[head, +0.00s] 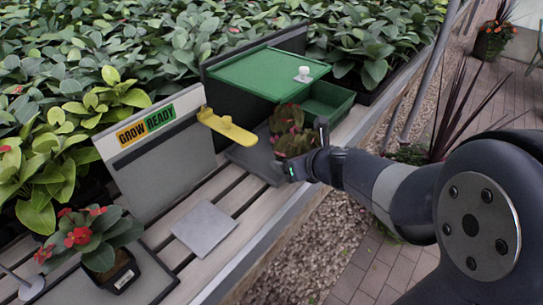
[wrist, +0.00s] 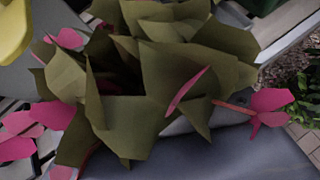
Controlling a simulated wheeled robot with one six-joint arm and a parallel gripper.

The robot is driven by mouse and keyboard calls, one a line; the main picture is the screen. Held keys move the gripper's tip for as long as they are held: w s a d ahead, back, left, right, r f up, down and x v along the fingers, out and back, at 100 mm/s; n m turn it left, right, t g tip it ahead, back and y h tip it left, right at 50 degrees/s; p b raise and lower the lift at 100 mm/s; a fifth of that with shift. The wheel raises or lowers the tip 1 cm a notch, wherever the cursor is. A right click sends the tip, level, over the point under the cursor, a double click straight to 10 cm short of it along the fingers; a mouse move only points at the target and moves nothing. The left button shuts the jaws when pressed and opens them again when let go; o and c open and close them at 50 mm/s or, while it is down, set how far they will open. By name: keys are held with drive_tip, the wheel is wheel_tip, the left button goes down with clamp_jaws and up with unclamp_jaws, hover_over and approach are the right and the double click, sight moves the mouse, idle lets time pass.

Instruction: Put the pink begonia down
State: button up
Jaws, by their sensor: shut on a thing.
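The pink begonia (head: 291,127), a plant with olive-green and reddish leaves, is at the end of my arm in the head view. My gripper (head: 297,163) is shut on it, low on the plant. The begonia looks upright, near a dark grey tray (head: 247,156) on the slatted bench. I cannot tell whether its base touches anything. In the wrist view its leaves (wrist: 185,65) and pink flowers fill the middle and hide its pot and the fingertips.
A green box (head: 262,72) stands behind, with an open green drawer (head: 328,100). A yellow arm (head: 228,130) juts from the GROW READY panel (head: 160,155). A grey square plate (head: 203,228) lies bare on the bench. A red-flowered potted plant (head: 100,258) stands front left.

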drive_tip(key=x, duration=0.3)
drive_tip(key=b+x, duration=0.1)
drive_tip(key=x, duration=0.3)
drive_tip(key=r+b+x, duration=0.1)
drive_tip(key=x, duration=0.3)
drive_tip(key=shift+w+a, duration=0.25)
drive_tip(key=shift+w, duration=0.05)
drive_tip(key=b+x, duration=0.1)
drive_tip(key=x, duration=0.1)
drive_tip(key=shift+w+a+f, duration=0.1)
drive_tip(key=shift+f, duration=0.25)
drive_tip(key=shift+w+a+f, duration=0.15)
drive_tip(key=shift+w+f, duration=0.05)
drive_tip(key=shift+w, duration=0.1)
drive_tip(key=shift+r, duration=0.1)
drive_tip(key=shift+f, duration=0.2)
drive_tip(key=o, duration=1.2)
drive_tip(key=shift+o, duration=0.2)
drive_tip(key=shift+r, duration=0.1)
